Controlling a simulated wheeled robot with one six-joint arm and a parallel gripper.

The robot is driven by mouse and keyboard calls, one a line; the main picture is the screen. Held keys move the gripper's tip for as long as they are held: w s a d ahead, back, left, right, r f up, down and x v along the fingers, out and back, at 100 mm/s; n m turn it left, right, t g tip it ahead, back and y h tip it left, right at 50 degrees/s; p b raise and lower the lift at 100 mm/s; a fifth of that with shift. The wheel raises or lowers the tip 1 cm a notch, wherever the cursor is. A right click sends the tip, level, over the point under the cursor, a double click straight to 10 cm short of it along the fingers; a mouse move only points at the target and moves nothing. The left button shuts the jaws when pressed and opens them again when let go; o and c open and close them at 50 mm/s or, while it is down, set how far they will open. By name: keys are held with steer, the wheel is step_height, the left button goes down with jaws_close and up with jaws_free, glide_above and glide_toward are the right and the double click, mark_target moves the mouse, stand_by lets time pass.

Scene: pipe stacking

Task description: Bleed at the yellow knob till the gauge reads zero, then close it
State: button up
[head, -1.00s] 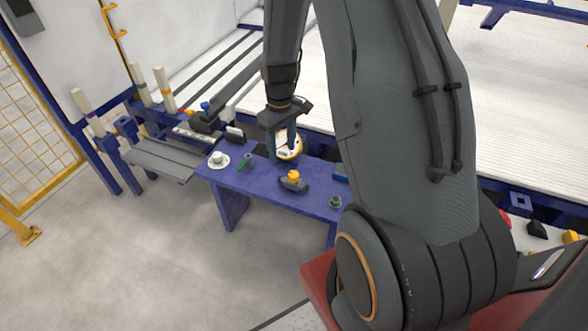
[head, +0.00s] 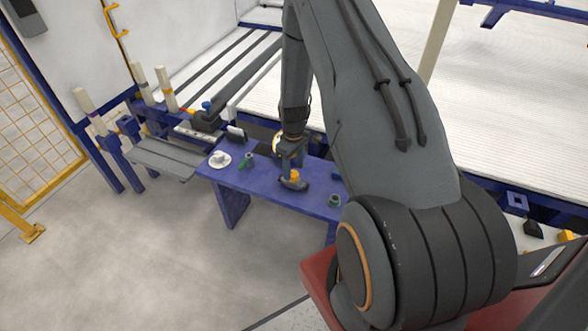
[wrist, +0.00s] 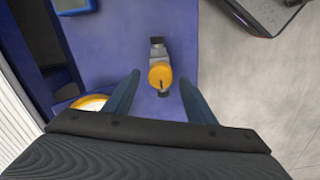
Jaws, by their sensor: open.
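The yellow knob (wrist: 161,76) sits on a small grey valve body (wrist: 157,53) on the blue bench; a dark mark shows on its near side. It also shows in the head view (head: 295,176). My gripper (wrist: 160,82) is open, with one finger on each side of the knob in the wrist view and nothing between them that it grips. In the head view my gripper (head: 290,160) is just above the knob; the exact gap is unclear. The gauge (wrist: 90,103) with a yellow rim is partly hidden behind my gripper, and its reading cannot be made out.
The blue bench (head: 260,190) also holds a white cup on a saucer (head: 219,159), a small green part (head: 245,163) and a dark green ring-like part (head: 334,201). A blue-edged item (wrist: 75,5) lies near the bench's far end. The floor in front is clear.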

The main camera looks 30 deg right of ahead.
steer(key=shift+f, duration=0.6)
